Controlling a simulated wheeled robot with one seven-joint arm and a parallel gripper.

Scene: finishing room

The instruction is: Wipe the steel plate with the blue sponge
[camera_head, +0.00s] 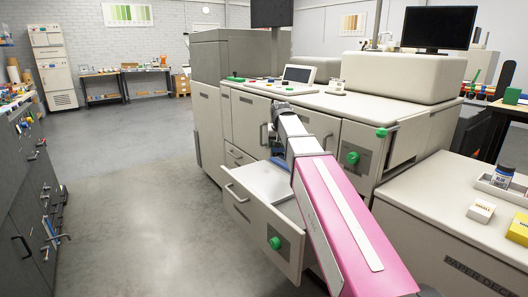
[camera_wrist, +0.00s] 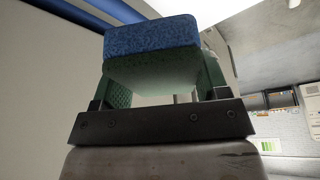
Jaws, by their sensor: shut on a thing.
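The blue sponge (camera_wrist: 150,37) is large at the top of the wrist view, with a blue layer and a dark green layer. My gripper (camera_wrist: 163,80) is shut on it, with a green-padded finger at each side of it. In the head view my arm reaches toward the front of the beige machine, above an open drawer; the sponge and fingertips cannot be made out there. A blue bar (camera_wrist: 105,10) and a pale surface lie close by the sponge in the wrist view.
The open drawer (camera_head: 265,182) with a green knob juts out below my arm. The beige machine (camera_head: 345,108) fills the middle. A paper deck (camera_head: 460,215) with small boxes stands at right. A dark cabinet (camera_head: 30,180) lines the left. The grey floor (camera_head: 130,190) between is clear.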

